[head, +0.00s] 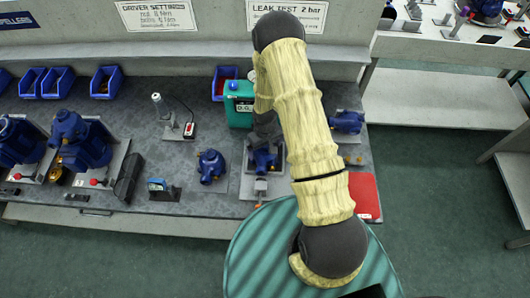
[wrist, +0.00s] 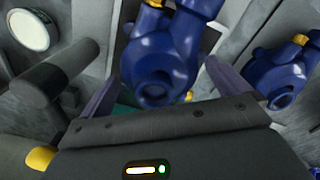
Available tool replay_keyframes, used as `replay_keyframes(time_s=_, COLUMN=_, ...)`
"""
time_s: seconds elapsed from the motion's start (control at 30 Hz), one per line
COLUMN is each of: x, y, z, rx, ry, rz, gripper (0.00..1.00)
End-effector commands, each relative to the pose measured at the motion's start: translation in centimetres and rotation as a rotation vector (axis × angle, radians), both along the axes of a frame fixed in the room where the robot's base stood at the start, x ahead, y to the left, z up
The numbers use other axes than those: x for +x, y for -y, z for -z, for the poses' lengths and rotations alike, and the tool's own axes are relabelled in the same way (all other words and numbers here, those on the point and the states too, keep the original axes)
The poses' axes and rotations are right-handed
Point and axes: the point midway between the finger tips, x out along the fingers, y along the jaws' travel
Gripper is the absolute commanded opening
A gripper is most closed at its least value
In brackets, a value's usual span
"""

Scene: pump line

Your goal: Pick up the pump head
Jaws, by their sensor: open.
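A blue pump head (head: 263,161) sits in a grey fixture on the bench, below my gripper (head: 265,135) in the head view. My arm partly covers the fixture. In the wrist view a blue pump head (wrist: 160,65) with a round port lies between and just beyond the two fingers of my gripper (wrist: 163,92). The fingers are spread, and I see no grip on it. A second blue pump head (wrist: 283,75) with a yellow cap is to the right in the wrist view. In the head view other blue pump heads stand left (head: 211,166) and right (head: 346,121) of the fixture.
A green box (head: 239,104) stands behind the fixture. Larger blue pumps (head: 80,140) are at the left. A red pad (head: 365,196) lies at the right front. Blue bins (head: 105,82) line the back.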

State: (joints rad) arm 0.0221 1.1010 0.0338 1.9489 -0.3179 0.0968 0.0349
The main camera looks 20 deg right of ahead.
Motion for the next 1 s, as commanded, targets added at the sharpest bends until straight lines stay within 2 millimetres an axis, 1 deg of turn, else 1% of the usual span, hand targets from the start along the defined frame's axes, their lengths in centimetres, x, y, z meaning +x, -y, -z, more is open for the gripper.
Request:
replay_keyframes(time_s=0.1, x=-0.09, y=0.01, z=1.03, rx=-0.001, ry=-0.002, rz=0.000, gripper=1.00)
replay_keyframes(time_s=0.2, x=-0.02, y=0.02, z=1.34, rx=0.000, ry=0.000, rz=0.000, gripper=1.00)
replay_keyframes(time_s=0.67, x=-0.03, y=0.03, z=1.35, rx=0.000, ry=0.000, rz=0.000, gripper=1.00)
replay_keyframes(time_s=0.7, x=-0.03, y=0.03, z=1.35, rx=0.000, ry=0.000, rz=0.000, gripper=0.98)
replay_keyframes(time_s=0.77, x=-0.03, y=0.03, z=1.35, rx=0.000, ry=0.000, rz=0.000, gripper=0.86)
replay_keyframes(time_s=0.8, x=-0.03, y=0.03, z=1.34, rx=0.000, ry=0.000, rz=0.000, gripper=0.78)
replay_keyframes(time_s=0.93, x=-0.03, y=0.04, z=1.34, rx=0.000, ry=0.000, rz=0.000, gripper=0.53)
replay_keyframes(time_s=1.0, x=0.01, y=0.04, z=1.28, rx=0.000, ry=0.001, rz=0.000, gripper=0.53)
